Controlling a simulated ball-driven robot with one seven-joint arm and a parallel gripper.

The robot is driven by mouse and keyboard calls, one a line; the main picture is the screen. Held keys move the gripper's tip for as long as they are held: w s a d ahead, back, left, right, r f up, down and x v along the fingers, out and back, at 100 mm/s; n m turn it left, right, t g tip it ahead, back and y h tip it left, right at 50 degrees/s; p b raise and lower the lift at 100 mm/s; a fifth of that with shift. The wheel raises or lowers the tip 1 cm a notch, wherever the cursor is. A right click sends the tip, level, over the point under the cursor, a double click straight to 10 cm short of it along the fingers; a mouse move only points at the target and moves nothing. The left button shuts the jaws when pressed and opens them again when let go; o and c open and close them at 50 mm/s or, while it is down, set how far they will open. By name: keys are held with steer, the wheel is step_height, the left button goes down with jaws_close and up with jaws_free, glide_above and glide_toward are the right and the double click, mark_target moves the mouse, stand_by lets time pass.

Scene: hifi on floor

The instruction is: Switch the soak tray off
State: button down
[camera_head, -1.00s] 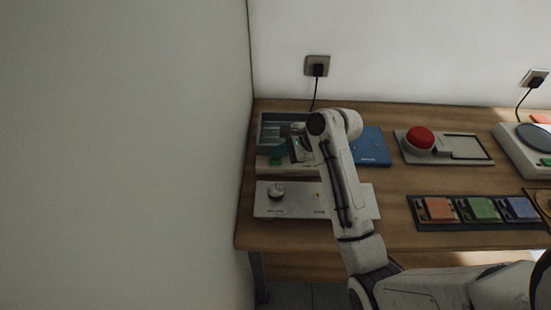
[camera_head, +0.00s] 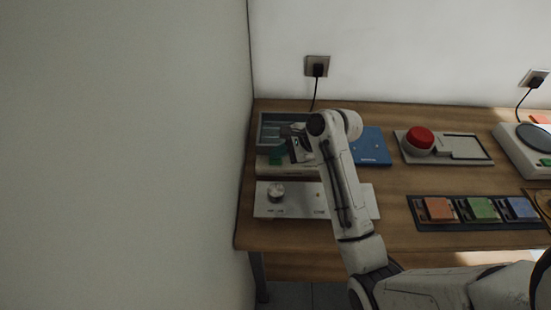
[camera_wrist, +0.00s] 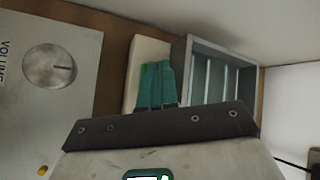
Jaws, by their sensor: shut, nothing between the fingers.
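The soak tray (camera_head: 268,130) is at the back left of the table: a grey open box with a cream front part. In the wrist view its slatted box (camera_wrist: 215,72) is at upper centre, beside the cream part (camera_wrist: 147,52). A green patch (camera_head: 275,158) shows on the front part in the head view. My gripper (camera_head: 291,150) is low over the tray's right and front side. In the wrist view its narrow teal fingers (camera_wrist: 156,82) are shut together over the cream part. They hide the surface beneath, so the switch's position and any contact are unclear.
A silver panel with a volume knob (camera_head: 276,191) lies in front of the tray. A blue item (camera_head: 371,148) and a red button (camera_head: 420,138) are to the right. The wall (camera_head: 150,150) stands close on the left.

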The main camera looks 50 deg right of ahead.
mark_target(278, 161)
steer(key=shift+f, duration=0.35)
steer(key=shift+p, duration=0.35)
steer(key=shift+r+p, duration=0.5)
steer(key=shift+p, duration=0.35)
steer(key=shift+f, duration=0.1)
step_height(278, 161, up, 4)
steer(key=p, duration=0.4)
steer(key=shift+p, duration=0.4)
steer(key=shift+r, duration=1.05)
